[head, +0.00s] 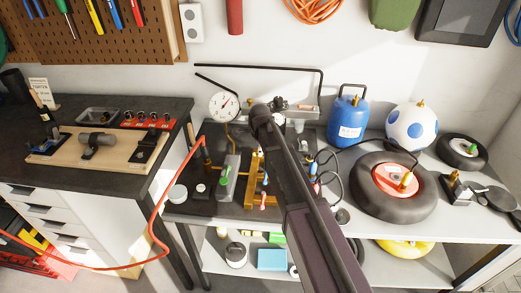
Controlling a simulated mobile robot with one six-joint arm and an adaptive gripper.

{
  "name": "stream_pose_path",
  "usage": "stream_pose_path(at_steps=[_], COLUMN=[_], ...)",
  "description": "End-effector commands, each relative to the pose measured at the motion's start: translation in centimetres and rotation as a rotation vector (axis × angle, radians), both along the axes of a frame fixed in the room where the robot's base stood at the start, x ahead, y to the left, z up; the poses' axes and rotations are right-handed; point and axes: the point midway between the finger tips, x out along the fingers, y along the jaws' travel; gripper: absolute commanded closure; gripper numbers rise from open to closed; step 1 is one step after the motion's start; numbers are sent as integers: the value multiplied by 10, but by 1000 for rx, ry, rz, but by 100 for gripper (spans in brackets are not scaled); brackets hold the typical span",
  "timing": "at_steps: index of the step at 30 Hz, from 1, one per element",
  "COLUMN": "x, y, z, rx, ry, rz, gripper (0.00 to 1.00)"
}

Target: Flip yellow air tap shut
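A brass-yellow pipe assembly (253,185) stands on the dark mat in the middle of the bench. Small coloured handles sit on or beside it, including a light blue one (265,179) and a red one (263,200). I cannot single out a yellow tap handle or tell its position at this size. My dark arm crosses the picture from the lower right to just above the assembly and hides part of the bench behind it. My gripper's fingers cannot be made out.
A round pressure gauge (223,105) stands behind the assembly. A grey block with a green lever (224,176) is on its left. A red hose (160,210) loops at the left. A blue tank (347,118), a ball (411,127) and a wheel (372,208) fill the right side.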

Motion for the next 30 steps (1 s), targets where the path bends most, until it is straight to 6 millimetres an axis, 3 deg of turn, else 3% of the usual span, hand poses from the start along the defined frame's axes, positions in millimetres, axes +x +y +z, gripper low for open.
stream_pose_path(at_steps=[1,30], x=[-2,-18], y=[0,0], z=[11,91], rx=[1,1], ry=[0,0], rz=[2,6], gripper=[51,51])
